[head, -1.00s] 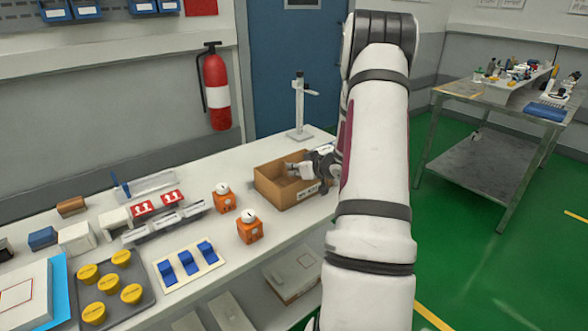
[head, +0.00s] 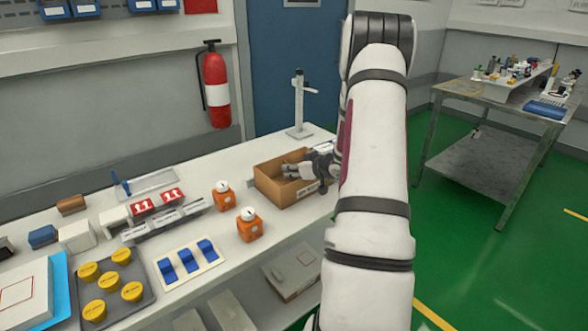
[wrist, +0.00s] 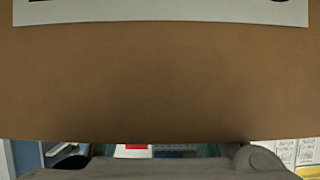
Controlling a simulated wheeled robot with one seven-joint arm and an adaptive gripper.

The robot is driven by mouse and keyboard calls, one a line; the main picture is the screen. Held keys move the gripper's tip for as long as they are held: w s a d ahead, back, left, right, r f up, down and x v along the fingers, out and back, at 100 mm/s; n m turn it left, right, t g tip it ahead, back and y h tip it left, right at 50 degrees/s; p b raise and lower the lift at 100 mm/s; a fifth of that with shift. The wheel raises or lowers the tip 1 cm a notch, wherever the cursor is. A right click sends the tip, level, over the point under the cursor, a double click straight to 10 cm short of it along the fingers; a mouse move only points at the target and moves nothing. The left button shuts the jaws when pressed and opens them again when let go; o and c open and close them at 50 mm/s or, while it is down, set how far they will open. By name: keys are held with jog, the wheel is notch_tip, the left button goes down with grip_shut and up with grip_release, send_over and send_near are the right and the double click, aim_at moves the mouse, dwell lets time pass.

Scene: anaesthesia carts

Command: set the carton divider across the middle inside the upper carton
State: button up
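The upper carton (head: 266,187) is an open brown box on the white bench, with a white label on its front. My gripper (head: 291,170) reaches in from the right at the carton's opening, its fingers pointing left. Whether the fingers are open or shut is too small to tell. In the wrist view, a brown cardboard face (wrist: 160,85) with a white label fills most of the picture and hides the fingertips. Grey gripper parts (wrist: 170,168) show below it. I cannot make out the carton divider; it may be hidden by the carton wall or my gripper.
Orange blocks with white tops (head: 223,196) stand left of the carton. A white stand (head: 299,105) rises behind it. Another carton (head: 292,272) sits on the shelf below. A tray with yellow-lidded pots (head: 146,315) and a panel with blue pieces (head: 210,265) lie nearer on the bench.

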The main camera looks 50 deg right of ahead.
jog(key=shift+r, duration=0.1)
notch_tip(320, 180, up, 9)
jog(key=shift+r, duration=0.4)
dwell(0.7)
